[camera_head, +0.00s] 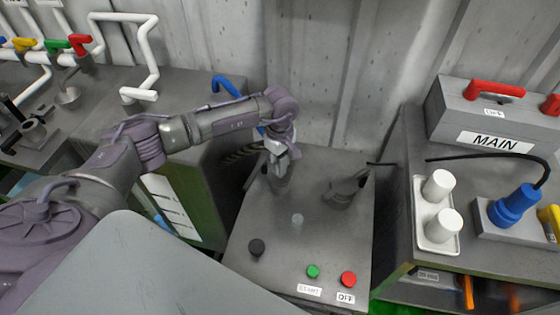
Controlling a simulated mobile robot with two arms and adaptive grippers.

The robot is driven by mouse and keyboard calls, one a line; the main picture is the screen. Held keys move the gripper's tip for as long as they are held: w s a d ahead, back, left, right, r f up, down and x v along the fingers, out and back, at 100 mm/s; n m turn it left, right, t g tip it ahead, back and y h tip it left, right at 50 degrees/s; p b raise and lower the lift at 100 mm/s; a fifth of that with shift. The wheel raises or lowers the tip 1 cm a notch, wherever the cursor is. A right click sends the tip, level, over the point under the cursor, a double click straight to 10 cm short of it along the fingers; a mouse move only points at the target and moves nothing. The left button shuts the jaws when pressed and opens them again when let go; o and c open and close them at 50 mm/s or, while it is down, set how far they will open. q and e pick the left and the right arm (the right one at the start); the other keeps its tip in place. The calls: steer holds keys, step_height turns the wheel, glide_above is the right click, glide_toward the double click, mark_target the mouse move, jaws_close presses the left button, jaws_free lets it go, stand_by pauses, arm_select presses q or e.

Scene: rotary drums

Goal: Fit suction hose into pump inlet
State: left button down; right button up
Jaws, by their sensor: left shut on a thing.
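My left gripper (280,172) is at the back left of a grey pump bench (320,250), low over its top. It is shut on what looks like the end of the suction hose. A dark ribbed stretch of that hose (240,152) shows just left of the gripper, and my arm hides the rest. I cannot tell whether the hose end is touching an inlet. A small pale round fitting (297,220) is on the bench top, in front of the gripper. A dark angled fitting (344,190) stands to the right. My right gripper is out of view.
A black knob (256,247), a green button (313,271) and a red button (348,279) are at the bench front. A bench on the right holds two white cylinders on a tray (422,215), a blue plug (513,205) and a MAIN box (470,112). White pipes (147,55) stand left.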

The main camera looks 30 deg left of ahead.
arm_select(q)
steer(key=shift+f+b, duration=1.05)
steer(key=shift+f, duration=0.1)
steer(key=c, duration=0.7)
jaws_free()
step_height(320, 180, up, 12)
steer(key=shift+r, duration=0.1)
steer(key=shift+s, duration=0.1)
